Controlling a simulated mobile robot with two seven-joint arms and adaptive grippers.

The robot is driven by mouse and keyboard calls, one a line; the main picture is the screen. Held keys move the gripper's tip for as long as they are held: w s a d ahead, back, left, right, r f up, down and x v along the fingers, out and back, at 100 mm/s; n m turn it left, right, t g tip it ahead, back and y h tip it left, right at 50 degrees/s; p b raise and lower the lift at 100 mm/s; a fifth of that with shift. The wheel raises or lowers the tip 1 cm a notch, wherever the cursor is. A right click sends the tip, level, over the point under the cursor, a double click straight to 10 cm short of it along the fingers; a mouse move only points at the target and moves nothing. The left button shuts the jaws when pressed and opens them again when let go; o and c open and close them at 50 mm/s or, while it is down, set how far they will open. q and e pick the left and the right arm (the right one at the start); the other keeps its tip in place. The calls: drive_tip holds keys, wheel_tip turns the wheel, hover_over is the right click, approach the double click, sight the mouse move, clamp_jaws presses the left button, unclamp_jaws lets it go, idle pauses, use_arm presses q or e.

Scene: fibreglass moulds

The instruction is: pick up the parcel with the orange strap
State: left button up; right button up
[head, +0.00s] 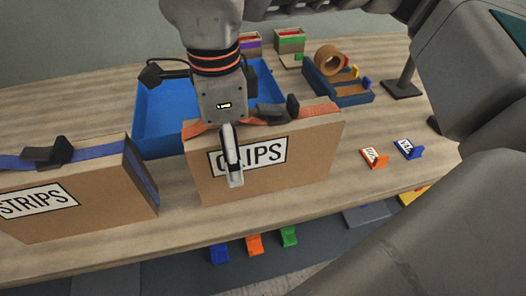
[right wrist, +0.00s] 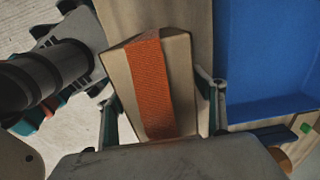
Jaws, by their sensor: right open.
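The parcel with the orange strap (head: 310,165) is a cardboard box labelled CLIPS, upright on the wooden table in the middle of the head view. The strap, with a dark buckle, runs over its top. My right gripper (head: 232,160) points down over the parcel's left half. One finger shows in front of the label; the other is hidden. In the right wrist view the parcel (right wrist: 183,85) lies between the open fingers of the gripper (right wrist: 160,112), one on each side. I cannot tell whether they touch it. My left gripper is not in view.
A parcel labelled STRIPS (head: 95,210) with a blue strap stands at left. A blue bin (head: 160,135) is behind the parcels. A tape roll (head: 328,60) sits in a blue tray (head: 350,98) at back right. Small tags (head: 374,158) lie right.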

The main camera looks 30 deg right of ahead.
wheel_tip(320, 180, down, 3)
drive_tip(key=shift+r, duration=0.1)
drive_tip(key=shift+w+f, duration=0.1)
drive_tip(key=shift+f, duration=0.2)
drive_tip(key=shift+r, duration=0.1)
drive_tip(key=c, duration=1.4)
drive_tip(key=shift+c, duration=0.2)
drive_tip(key=shift+r, duration=0.1)
